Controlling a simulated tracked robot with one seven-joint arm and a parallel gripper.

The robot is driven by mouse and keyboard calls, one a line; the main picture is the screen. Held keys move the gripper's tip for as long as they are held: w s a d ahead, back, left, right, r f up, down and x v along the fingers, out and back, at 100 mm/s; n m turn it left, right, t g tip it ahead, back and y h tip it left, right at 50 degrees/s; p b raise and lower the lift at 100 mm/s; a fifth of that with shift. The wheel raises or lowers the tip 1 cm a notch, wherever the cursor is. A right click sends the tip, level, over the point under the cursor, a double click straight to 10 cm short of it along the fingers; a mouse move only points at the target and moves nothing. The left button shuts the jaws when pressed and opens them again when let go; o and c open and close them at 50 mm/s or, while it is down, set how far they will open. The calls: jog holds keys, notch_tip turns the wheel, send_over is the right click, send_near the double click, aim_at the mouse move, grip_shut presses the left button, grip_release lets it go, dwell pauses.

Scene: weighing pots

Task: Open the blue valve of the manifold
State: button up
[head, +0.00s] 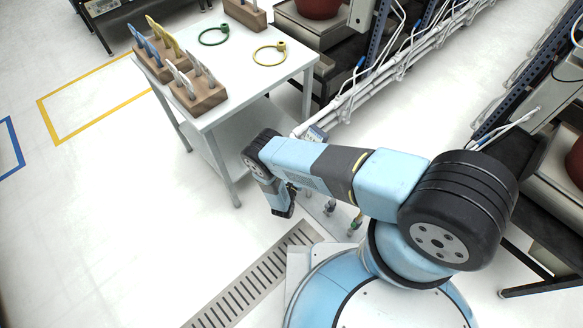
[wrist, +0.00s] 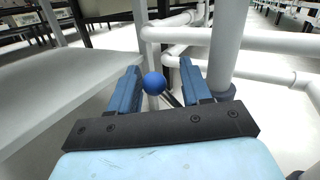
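In the wrist view, the blue valve's round knob (wrist: 154,83) shows between the two blue fingers of my gripper (wrist: 160,76). The fingers are apart, with a visible gap on each side of the knob, so my gripper is open. A dark rod shows to the right of the knob, by the right finger. White manifold pipes (wrist: 262,41) stand behind and to the right. In the head view, my gripper (head: 283,205) points down beside the table, and the blue knob is not visible. Small valve fittings (head: 329,207) show right of my gripper, partly hidden by my arm.
A white table (head: 235,103) stands close to my gripper, bearing wooden blocks (head: 198,92) with upright tools, a green ring (head: 213,36) and a yellow ring (head: 269,54). A thick white vertical pipe (wrist: 228,50) is close to the right finger. A floor grate (head: 255,280) lies in front.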

jog(key=shift+r, duration=0.1)
jog(key=shift+r, duration=0.55)
jog(key=s+d+r, duration=0.4)
jog(key=s+r, duration=0.7)
jog(key=s, duration=0.2)
jog(key=shift+d+r, duration=0.3)
jog(key=shift+d, duration=0.1)
